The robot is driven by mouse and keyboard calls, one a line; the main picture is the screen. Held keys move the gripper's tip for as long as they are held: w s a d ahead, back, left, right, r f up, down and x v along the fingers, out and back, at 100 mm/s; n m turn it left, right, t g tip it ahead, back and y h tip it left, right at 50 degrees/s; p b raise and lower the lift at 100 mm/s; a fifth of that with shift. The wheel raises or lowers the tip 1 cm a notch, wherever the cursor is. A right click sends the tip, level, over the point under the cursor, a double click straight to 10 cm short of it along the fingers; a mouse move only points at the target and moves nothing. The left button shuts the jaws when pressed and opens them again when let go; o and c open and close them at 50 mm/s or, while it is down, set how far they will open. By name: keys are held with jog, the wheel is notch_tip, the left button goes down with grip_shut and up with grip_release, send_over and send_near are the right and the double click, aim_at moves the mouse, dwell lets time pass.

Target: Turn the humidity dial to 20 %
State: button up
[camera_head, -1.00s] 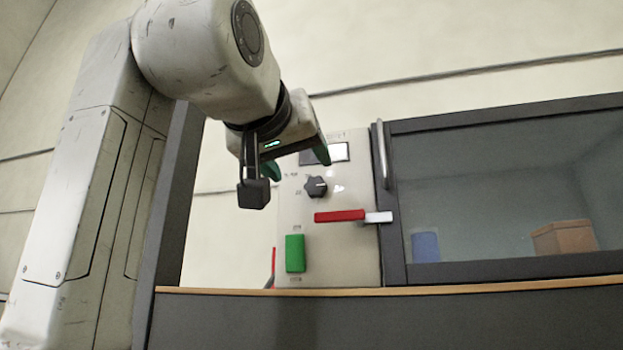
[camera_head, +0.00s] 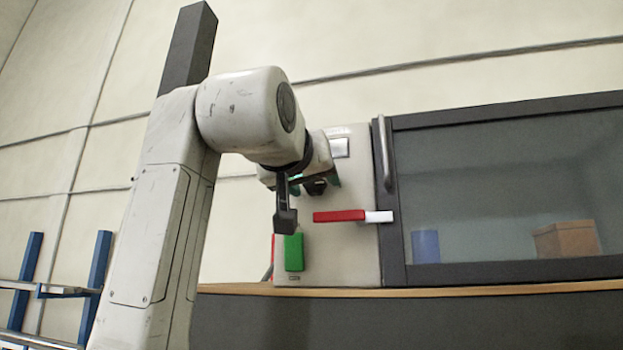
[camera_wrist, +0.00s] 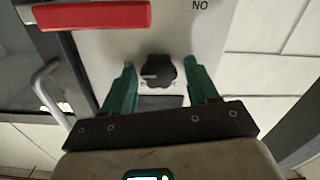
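The humidity dial, a black lobed knob (camera_wrist: 158,71), sits on the pale control panel (camera_wrist: 195,32) in the wrist view. It also shows, partly hidden by my gripper, in the head view (camera_head: 316,187). My gripper (camera_wrist: 163,72) is open, its green fingers apart, one on each side of the knob. Gaps show between the fingers and the knob, and I cannot tell how far the tips are from the panel. The scale marks around the dial are too small to read. A grey display (camera_head: 339,147) is on the panel above the dial.
A red handle (camera_head: 340,216) with a white end juts out below the dial. A green switch (camera_head: 294,252) is lower left. A glass-doored cabinet (camera_head: 392,258) with a vertical handle (camera_head: 384,154) stands right of the panel; a blue cup and brown box are inside.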

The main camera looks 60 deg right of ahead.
jog(key=c, duration=0.9)
